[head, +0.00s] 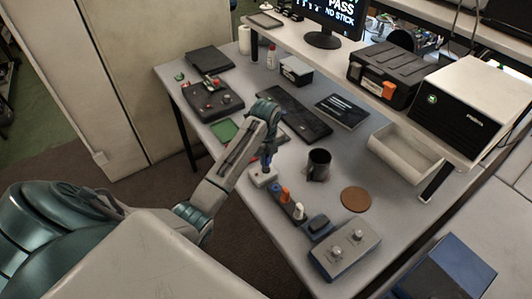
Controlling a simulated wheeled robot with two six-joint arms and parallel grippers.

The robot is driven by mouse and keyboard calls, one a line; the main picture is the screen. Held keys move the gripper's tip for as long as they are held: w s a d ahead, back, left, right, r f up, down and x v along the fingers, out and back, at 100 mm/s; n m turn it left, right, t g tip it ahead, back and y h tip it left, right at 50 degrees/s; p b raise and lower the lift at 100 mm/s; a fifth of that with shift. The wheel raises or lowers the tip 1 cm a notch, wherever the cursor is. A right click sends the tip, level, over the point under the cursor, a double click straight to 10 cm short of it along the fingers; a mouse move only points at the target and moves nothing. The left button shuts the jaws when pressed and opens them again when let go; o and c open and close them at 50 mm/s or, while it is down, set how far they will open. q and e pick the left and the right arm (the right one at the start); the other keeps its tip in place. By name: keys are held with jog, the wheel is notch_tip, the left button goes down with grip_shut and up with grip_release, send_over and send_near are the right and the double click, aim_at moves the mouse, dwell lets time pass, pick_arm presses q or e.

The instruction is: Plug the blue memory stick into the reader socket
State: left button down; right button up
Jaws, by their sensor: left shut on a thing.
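My left gripper (267,152) points down over the near left part of the table. It is shut on a small dark blue thing, seemingly the blue memory stick (267,161). Just below it is a small white box with a red spot (263,177), which looks like the reader. The gap between stick and box is too small to judge, and the socket opening cannot be made out. My right gripper is not in view.
A strip with orange (285,194) and white (299,211) pieces runs to a grey-blue box with knobs (346,249). A dark mug (318,164), brown coaster (355,199) and keyboard (294,113) are nearby.

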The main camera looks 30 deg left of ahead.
pick_arm(q)
jog(key=shift+f, duration=0.7)
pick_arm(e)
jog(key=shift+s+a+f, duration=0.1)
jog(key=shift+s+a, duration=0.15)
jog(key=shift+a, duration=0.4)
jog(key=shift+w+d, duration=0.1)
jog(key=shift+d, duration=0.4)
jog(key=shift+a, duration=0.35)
pick_arm(q)
jog(key=shift+f, duration=0.65)
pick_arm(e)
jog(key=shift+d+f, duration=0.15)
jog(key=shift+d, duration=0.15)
pick_arm(q)
jog(key=c, duration=1.3)
grip_release()
jog(key=shift+c, duration=0.2)
